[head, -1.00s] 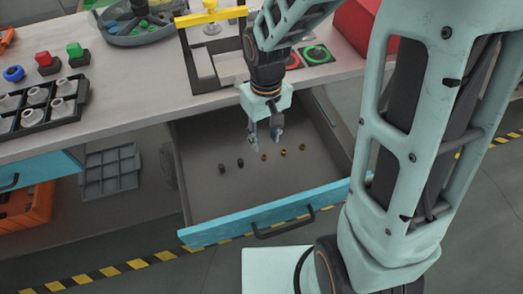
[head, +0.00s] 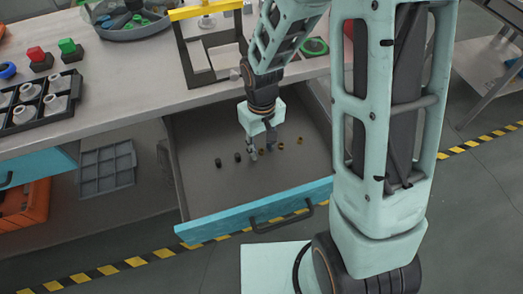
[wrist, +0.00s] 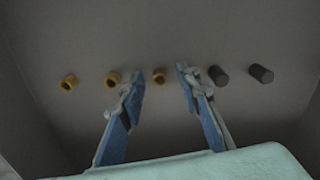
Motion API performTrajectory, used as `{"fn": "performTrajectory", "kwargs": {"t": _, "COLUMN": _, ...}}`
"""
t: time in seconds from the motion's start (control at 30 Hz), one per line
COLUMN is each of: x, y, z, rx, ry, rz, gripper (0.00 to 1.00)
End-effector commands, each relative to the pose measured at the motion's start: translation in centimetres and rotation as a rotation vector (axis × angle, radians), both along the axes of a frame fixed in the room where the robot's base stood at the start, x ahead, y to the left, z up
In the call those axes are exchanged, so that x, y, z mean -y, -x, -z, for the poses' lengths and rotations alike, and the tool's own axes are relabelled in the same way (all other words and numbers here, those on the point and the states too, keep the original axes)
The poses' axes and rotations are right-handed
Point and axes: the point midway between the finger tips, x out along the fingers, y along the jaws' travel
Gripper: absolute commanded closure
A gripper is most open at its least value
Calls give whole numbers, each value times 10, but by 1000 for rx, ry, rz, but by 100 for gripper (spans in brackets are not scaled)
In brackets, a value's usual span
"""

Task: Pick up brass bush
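Several small parts stand in a row on the floor of the open drawer (head: 225,195). Three are brass bushes, seen in the wrist view at left (wrist: 68,82), in the middle (wrist: 113,78) and nearest centre (wrist: 158,76). Two are dark grey cylinders (wrist: 218,75) (wrist: 261,74). My gripper (head: 262,149) is open and points down into the drawer. In the wrist view the nearest-centre brass bush appears between the fingertips, just beyond them. In the head view the fingers partly hide it.
The drawer's blue front (head: 255,212) and side walls surround the row. The worktop edge overhangs behind. A yellow-topped black frame (head: 208,50) stands on the worktop beside my arm. A black tray of grey parts (head: 40,103) is at left.

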Motion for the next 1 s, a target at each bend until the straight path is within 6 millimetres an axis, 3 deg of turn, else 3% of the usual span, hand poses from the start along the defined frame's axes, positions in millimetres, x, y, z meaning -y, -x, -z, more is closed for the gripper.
{"fn": "performTrajectory", "kwargs": {"t": 0.27, "x": 0, "y": 0, "z": 0, "rx": 0, "ry": 0, "rz": 0, "gripper": 100}}
{"fn": "performTrajectory", "kwargs": {"t": 0.67, "x": 0, "y": -1, "z": -7, "rx": 2, "ry": 0, "rz": 1, "gripper": 100}}
{"fn": "performTrajectory", "kwargs": {"t": 0.87, "x": 0, "y": -2, "z": -35, "rx": 6, "ry": -1, "rz": 2, "gripper": 100}}
{"fn": "performTrajectory", "kwargs": {"t": 1.0, "x": -24, "y": 12, "z": -66, "rx": 8, "ry": -2, "rz": -6, "gripper": 100}}
